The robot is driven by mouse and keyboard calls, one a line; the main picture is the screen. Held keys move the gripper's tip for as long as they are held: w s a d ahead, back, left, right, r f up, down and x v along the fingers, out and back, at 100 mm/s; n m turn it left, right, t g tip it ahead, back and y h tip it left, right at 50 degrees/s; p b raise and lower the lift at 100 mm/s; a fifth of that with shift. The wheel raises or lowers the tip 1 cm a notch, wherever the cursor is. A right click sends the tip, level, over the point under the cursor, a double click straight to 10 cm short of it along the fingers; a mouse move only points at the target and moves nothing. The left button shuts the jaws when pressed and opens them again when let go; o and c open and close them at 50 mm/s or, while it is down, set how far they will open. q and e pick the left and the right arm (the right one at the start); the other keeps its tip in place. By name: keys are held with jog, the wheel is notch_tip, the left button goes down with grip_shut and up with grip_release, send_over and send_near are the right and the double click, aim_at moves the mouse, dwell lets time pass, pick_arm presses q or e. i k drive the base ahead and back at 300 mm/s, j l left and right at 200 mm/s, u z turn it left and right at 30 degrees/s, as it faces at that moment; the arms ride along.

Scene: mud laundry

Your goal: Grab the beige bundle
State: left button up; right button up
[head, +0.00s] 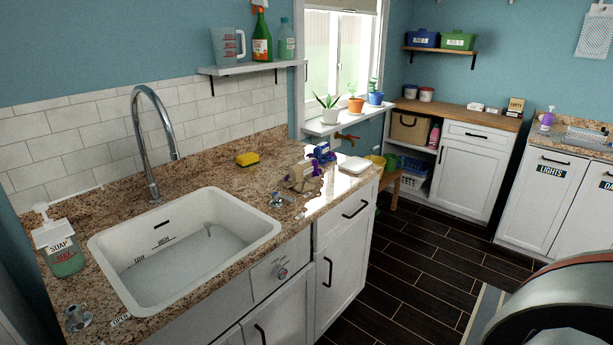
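A small beige bundle (301,172) appears to lie on the speckled granite counter (235,178), to the right of the sink. It sits among small blue and purple items (322,153), and its exact outline is hard to make out. Neither of my grippers shows in the head view.
A white sink (185,240) with a tall faucet (147,130) takes up the counter's left part. A yellow sponge (248,159), a white soap bar (355,165) and a soap bottle (60,245) stand on it. A large rounded grey object (560,300) fills the lower right. Dark floor is open between.

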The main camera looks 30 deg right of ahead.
aim_at(304, 176)
jog(key=i+l, duration=0.1)
jog(key=l, duration=0.3)
jog(key=i+l+z, duration=0.1)
jog(key=l, duration=0.35)
jog(key=i+l, duration=0.15)
jog(key=l, duration=0.25)
jog(key=i+l+z, duration=0.1)
jog(key=l, duration=0.3)
jog(key=i+l, duration=0.15)
jog(key=l, duration=0.25)
jog(key=i+l+z, duration=0.1)
jog(key=l, duration=0.3)
jog(key=i+l, duration=0.15)
jog(key=l, duration=0.25)
jog(key=z, duration=0.05)
